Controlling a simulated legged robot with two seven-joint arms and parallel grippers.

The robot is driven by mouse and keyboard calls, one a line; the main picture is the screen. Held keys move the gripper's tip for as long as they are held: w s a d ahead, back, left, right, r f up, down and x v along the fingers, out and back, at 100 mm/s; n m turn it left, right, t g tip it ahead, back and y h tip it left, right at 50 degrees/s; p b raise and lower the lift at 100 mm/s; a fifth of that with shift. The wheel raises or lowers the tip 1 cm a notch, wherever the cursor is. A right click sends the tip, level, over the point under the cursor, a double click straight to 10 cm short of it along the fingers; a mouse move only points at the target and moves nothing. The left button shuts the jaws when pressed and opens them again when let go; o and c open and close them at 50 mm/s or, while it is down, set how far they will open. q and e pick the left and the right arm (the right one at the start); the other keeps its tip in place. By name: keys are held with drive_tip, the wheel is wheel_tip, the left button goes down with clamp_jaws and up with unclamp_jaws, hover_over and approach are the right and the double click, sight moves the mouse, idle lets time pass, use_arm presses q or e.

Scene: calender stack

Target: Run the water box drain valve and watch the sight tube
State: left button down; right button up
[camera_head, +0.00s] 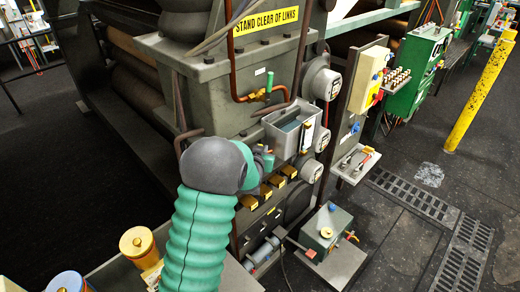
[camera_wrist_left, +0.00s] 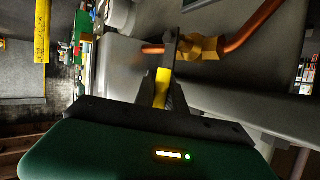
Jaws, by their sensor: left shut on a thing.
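My left gripper (camera_wrist_left: 164,88) is shut, with a yellow strip (camera_wrist_left: 162,84) showing between its dark fingers in the left wrist view. A brass valve body (camera_wrist_left: 203,48) on a copper pipe (camera_wrist_left: 245,30) lies just past the fingertips. I cannot tell whether the yellow strip is this valve's handle. In the head view my grey wrist and teal hand hide the fingertips and what they hold. Just right of the hand is a grey open-topped box (camera_head: 283,135). A slim upright tube (camera_head: 306,138) with brass-coloured ends is on its front. My right gripper is not in view.
Another brass valve (camera_head: 262,95) sits on copper pipe above the hand. Several brass blocks (camera_head: 277,181) line the machine face below. Round gauges (camera_head: 325,84) stand to the right. A small green box (camera_head: 326,228) is on a low plate. Floor is clear by the drain grate (camera_head: 412,198).

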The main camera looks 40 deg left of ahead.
use_arm(q)
drive_tip(key=shift+r, duration=0.1)
